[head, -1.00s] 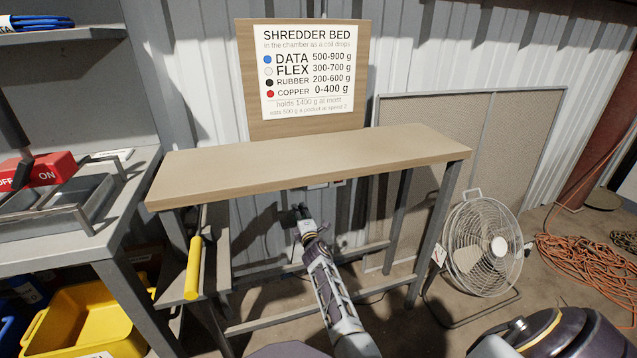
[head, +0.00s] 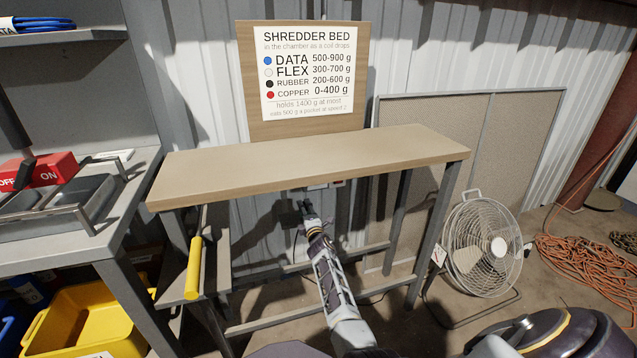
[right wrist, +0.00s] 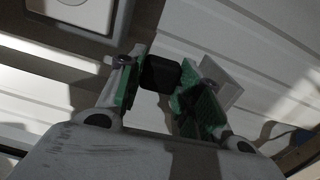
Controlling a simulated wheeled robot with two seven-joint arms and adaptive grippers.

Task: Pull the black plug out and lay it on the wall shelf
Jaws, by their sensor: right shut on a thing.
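My right gripper (head: 305,207) reaches under the wooden top of a bench against the wall. In the right wrist view its green-padded fingers (right wrist: 160,84) are shut on the black plug (right wrist: 159,72), a small dark block. A white socket plate (right wrist: 80,12) shows at the upper left, apart from the plug. Another pale plate (right wrist: 218,78) is partly hidden behind the right-hand finger. I cannot tell whether the plug is seated in a socket. The wooden board (head: 300,168) is bare; I see no other board labelled as a wall shelf. My left gripper is not in view.
A yellow handle (head: 194,268) hangs at the bench's left side. A grey workbench (head: 130,215) with a red switch box (head: 40,172) stands left, a yellow bin (head: 85,325) below it. A fan (head: 482,246) stands right of the bench. Bench legs flank my right arm.

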